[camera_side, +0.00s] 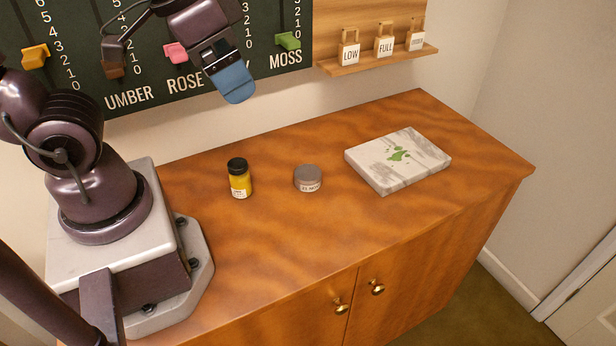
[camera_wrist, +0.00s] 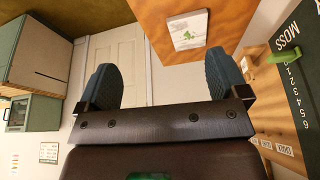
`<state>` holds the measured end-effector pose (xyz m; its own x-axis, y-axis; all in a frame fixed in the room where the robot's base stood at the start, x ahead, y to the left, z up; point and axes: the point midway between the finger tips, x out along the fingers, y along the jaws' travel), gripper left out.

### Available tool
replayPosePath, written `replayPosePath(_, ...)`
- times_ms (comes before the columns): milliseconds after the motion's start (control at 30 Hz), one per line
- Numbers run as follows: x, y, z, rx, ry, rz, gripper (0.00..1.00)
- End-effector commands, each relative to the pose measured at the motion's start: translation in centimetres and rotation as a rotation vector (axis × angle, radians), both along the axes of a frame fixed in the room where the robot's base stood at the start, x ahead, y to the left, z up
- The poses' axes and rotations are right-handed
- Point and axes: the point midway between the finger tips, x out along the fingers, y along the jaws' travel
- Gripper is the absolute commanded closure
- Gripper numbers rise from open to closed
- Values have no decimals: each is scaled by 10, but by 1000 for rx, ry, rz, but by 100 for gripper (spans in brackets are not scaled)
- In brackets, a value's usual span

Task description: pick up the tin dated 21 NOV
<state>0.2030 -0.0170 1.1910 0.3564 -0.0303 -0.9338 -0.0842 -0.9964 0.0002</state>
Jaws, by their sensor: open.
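A small round grey tin (camera_side: 307,178) stands on the wooden cabinet top, near its middle. Its white label seems to read "21 NOV", though the print is small. My gripper (camera_side: 234,86) is raised well above the cabinet, up and left of the tin, in front of the dark board. In the wrist view my gripper (camera_wrist: 164,86) shows two blue fingers spread wide apart with nothing between them. The tin is not visible in the wrist view.
A yellow jar with a black lid (camera_side: 239,178) stands left of the tin. A pale slab with green stains (camera_side: 373,176) lies to its right. A shelf (camera_side: 378,60) with small tagged blocks hangs behind. The cabinet top (camera_side: 290,235) in front is clear.

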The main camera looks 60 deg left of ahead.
Motion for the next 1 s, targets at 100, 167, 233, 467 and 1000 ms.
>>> replayPosePath(100,10,-14,-32,62,164,-105,8)
replayPosePath(167,14,-18,-47,113,240,-164,8)
replayPosePath(233,18,-22,-64,181,325,-236,8)
replayPosePath(467,29,-28,-124,460,582,-514,8)
replayPosePath(1000,67,-28,-266,1275,970,-1325,8)
